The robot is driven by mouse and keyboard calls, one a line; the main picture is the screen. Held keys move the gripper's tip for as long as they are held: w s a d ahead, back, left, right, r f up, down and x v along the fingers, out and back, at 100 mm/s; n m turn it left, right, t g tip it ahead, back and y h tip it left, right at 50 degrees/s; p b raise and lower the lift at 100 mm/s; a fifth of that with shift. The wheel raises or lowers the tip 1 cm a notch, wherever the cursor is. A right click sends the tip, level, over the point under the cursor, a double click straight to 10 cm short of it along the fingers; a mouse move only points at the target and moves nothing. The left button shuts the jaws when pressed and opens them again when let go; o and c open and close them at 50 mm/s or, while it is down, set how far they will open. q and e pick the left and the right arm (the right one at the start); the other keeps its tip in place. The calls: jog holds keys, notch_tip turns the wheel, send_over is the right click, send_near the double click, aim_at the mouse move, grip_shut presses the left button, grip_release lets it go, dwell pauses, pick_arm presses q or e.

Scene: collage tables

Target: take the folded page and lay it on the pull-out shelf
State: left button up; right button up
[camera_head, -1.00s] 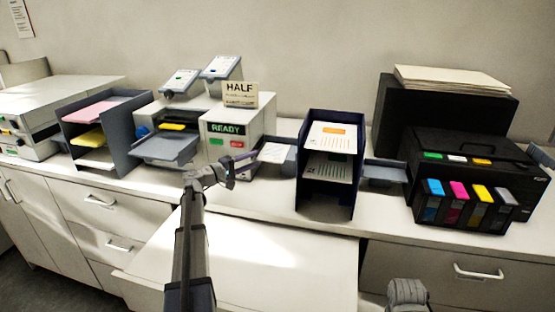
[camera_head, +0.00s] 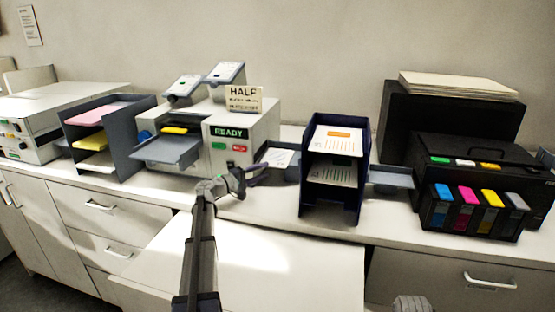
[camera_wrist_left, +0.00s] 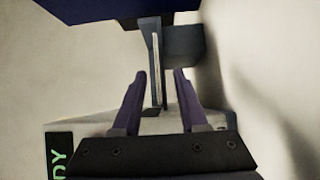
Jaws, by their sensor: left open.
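The folded page (camera_head: 281,157) is white with faint print and lies on a small grey tray (camera_head: 288,174) between the READY machine and the dark blue rack. My left gripper (camera_head: 257,173) is open and just left of and in front of the page. In the left wrist view, the open fingers (camera_wrist_left: 160,78) point at a thin pale edge (camera_wrist_left: 156,65), likely the page, beside the grey tray (camera_wrist_left: 185,45). I see no contact. The pull-out shelf (camera_head: 290,262) is a bare white board jutting out below the counter, partly behind my left arm.
The READY machine (camera_head: 240,130) stands close left of the gripper. The dark blue rack (camera_head: 333,207) with printed sheets stands to the right. Farther right is a black printer (camera_head: 460,180) with coloured cartridges. A grey rack (camera_head: 128,140) with coloured paper stands left.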

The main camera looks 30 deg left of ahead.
aim_at(273, 166)
pick_arm(q)
jog(key=x, duration=0.5)
jog(key=shift+d+r, duration=0.2)
jog(key=shift+d, duration=0.05)
jog(key=shift+s, duration=0.1)
jog(key=shift+c, duration=0.2)
grip_shut()
